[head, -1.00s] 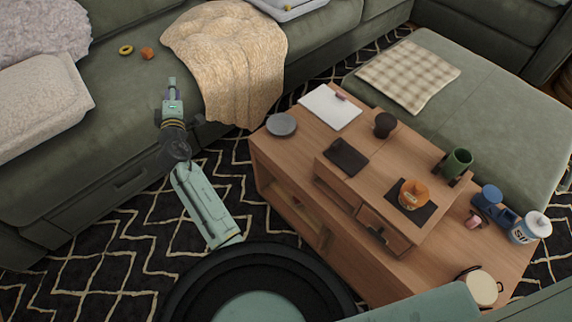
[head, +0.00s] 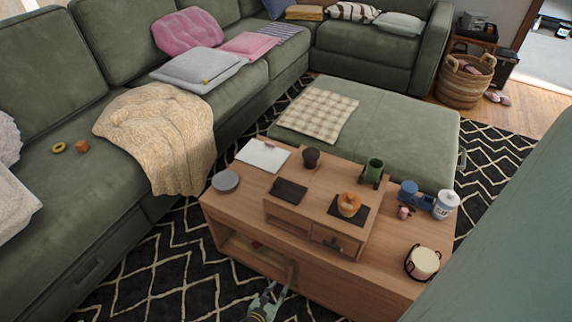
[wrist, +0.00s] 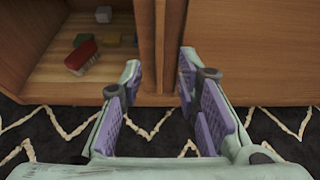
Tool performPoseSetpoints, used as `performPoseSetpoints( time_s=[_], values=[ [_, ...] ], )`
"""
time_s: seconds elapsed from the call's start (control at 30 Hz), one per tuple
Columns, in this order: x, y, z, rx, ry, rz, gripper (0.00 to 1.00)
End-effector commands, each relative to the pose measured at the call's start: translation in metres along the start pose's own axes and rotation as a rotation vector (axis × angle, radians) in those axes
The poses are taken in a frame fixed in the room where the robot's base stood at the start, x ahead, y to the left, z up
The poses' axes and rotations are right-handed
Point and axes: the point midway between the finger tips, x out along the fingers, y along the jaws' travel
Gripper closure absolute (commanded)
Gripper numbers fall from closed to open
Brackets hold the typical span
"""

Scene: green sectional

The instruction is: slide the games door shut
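The coffee table (head: 222,212) has a low compartment (head: 245,250) standing open at the left of its long front. In the wrist view this opening (wrist: 60,88) shows on the left, with a red item (wrist: 82,57) and small blocks inside. An upright wooden edge (wrist: 159,45) bounds it on the right, and a plain wood panel (wrist: 250,50) continues beyond. I cannot tell which of these pieces is the sliding games door. My gripper (head: 268,296) is low in front of the table; in the wrist view its fingers (wrist: 160,75) are apart, empty, on either side of the upright edge's line.
The green sofa (head: 60,160) is left, the ottoman (head: 400,125) behind. Patterned rug (head: 160,265) lies clear between sofa and table.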

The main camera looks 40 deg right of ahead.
Motion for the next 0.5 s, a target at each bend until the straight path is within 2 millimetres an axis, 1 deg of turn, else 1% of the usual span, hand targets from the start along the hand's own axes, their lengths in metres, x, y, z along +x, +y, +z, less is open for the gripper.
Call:
performPoseSetpoints(
  time_s=[0.03,0.1,0.3,0.4,0.5],
  values=[
    [0.012,-0.001,-0.004,0.003,-0.001,-0.004,0.7],
    [0.027,-0.001,-0.005,0.005,-0.002,-0.004,0.7],
    [0.064,0.0,-0.004,0.006,-0.002,-0.002,0.7],
    [0.077,0.0,-0.004,0.005,0.0,-0.001,0.7],
    [0.086,0.0,-0.002,0.005,0.0,-0.001,0.7]
  ],
)
